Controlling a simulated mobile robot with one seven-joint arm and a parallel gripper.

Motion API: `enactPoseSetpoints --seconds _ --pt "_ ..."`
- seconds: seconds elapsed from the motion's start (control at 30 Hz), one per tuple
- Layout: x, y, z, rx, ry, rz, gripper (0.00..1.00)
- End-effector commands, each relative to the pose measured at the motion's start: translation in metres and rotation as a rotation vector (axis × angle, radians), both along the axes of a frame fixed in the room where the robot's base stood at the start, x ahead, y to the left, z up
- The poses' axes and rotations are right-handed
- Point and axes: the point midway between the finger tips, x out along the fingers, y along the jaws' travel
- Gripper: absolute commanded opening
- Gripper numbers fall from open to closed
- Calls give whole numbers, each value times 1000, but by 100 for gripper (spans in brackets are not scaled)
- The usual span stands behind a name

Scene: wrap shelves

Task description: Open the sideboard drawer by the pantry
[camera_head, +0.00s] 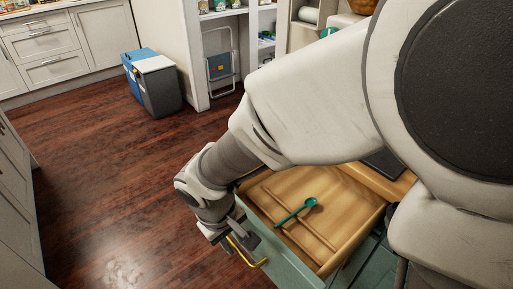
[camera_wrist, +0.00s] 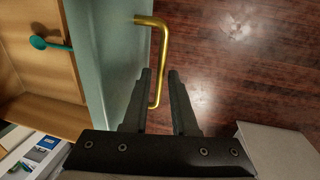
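The sideboard drawer (camera_head: 300,215) is pulled out, its wooden inside showing, with a green front (camera_wrist: 95,50). Its yellow bar handle (camera_head: 246,256) is on the front and also shows in the wrist view (camera_wrist: 162,45). My gripper (camera_head: 238,236) is at the handle. In the wrist view, my gripper's two dark fingers (camera_wrist: 159,76) stand apart, one on each side of the bar, with a visible gap around it. The gripper looks open, not clamped on the handle. My arm hides part of the drawer and sideboard in the head view.
A teal spoon (camera_head: 297,210) lies in the drawer, which has wooden dividers. Dark wooden floor (camera_head: 100,170) is clear in front of the drawer. Blue and grey bins (camera_head: 158,84) and a folded step stool (camera_head: 220,68) stand by the pantry shelves. Pale cabinets (camera_head: 60,50) line the back left.

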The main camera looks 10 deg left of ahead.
Motion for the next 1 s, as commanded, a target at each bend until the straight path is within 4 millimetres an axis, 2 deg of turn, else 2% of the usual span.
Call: enactPoseSetpoints --seconds 0.17,0.4,0.6,0.8,1.0 --pt "-3 4 32 2 -3 1 26" --pt "-11 11 92 4 -5 1 26" --pt "-18 17 135 4 -3 1 26" --pt "-22 20 161 1 -1 0 26" --pt "-23 21 168 1 -1 0 26"
